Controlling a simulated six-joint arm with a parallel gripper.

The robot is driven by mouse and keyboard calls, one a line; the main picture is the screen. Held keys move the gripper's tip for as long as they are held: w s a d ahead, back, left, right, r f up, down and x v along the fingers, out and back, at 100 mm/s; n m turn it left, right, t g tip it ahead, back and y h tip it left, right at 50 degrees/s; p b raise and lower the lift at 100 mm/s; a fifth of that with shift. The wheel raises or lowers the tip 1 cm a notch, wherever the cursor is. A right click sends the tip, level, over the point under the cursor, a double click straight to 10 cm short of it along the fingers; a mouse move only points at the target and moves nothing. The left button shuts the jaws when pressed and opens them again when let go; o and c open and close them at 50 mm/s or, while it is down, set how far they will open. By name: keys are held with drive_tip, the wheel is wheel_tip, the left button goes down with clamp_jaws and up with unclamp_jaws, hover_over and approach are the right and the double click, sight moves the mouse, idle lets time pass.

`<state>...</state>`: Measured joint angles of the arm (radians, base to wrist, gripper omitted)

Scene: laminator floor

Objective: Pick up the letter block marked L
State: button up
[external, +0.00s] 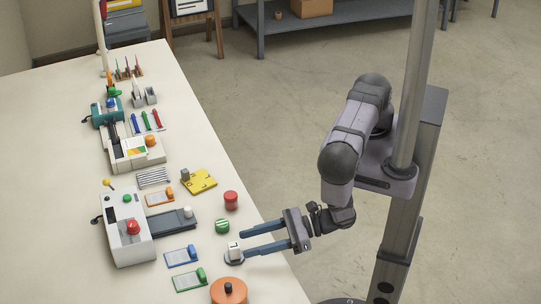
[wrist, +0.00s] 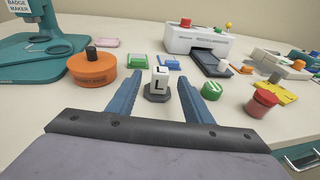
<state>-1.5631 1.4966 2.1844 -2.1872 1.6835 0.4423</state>
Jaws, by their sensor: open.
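A white block marked L (wrist: 160,80) stands upright on a small dark grey base (wrist: 158,94) in the wrist view. In the external view the white block (external: 235,250) stands near the table's right edge. My gripper (wrist: 162,80) is open, with one blue finger on each side of the block and visible gaps between. In the external view my gripper (external: 238,244) reaches in from the right, low over the table, its fingertips at the block. No contact with the block shows.
An orange round container (wrist: 92,67) stands left of the block. A green striped cylinder (wrist: 212,89) and a red cylinder (wrist: 263,103) stand close on the right. The white laminator (wrist: 200,40) is behind. The table (external: 60,200) is clear at far left.

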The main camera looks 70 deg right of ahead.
sight(234, 256)
drive_tip(key=shift+b+x, duration=0.3)
drive_tip(key=shift+x, duration=1.45)
drive_tip(key=shift+c, duration=0.3)
drive_tip(key=shift+r, duration=0.1)
clamp_jaws()
